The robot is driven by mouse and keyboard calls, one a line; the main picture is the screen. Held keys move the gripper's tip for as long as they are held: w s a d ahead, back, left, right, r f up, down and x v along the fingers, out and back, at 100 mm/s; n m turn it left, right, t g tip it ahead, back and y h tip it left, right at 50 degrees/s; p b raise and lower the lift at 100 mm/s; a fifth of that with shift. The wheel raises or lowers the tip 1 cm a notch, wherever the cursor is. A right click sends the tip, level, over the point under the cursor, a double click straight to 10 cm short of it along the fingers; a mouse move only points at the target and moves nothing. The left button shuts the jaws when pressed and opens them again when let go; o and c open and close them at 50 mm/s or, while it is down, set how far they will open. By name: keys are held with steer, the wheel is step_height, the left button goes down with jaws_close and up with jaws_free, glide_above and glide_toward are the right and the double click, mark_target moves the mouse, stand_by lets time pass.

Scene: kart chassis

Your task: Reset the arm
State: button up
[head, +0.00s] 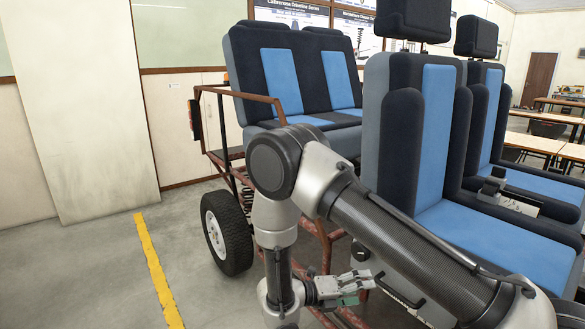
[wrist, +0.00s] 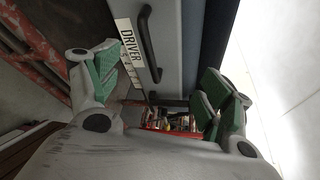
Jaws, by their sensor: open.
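My arm reaches in from the lower right of the head view and bends down at its elbow. My gripper (head: 352,285) is low beside the kart chassis (head: 318,235), just below the blue and dark seats. Beyond the fingers are a grey panel with a "DRIVER" label (wrist: 127,48) and a black handle (wrist: 150,45). I cannot tell how close the fingers are to the panel.
A front blue seat (head: 425,150) and a rear bench (head: 300,80) stand on the red frame. A black wheel (head: 228,232) is at left. A red container (wrist: 168,120) with small items shows in the wrist view. Grey floor by the yellow line (head: 157,265) is clear.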

steer(key=s+d+r+m+y, duration=0.5)
steer(key=s+d+r+m, duration=0.1)
steer(key=r+m, duration=0.5)
steer(key=s+d+r+m+y, duration=0.5)
steer(key=s+d+r+m, duration=0.1)
steer(key=r+m, duration=0.5)
steer(key=s+d+r+m+y, duration=0.5)
steer(key=s+r+m, duration=0.3)
steer(key=r+m, duration=0.3)
steer(key=shift+s+d+r+m, duration=0.15)
steer(key=shift+d+r+m, duration=0.15)
steer(key=shift+d+m, duration=0.45)
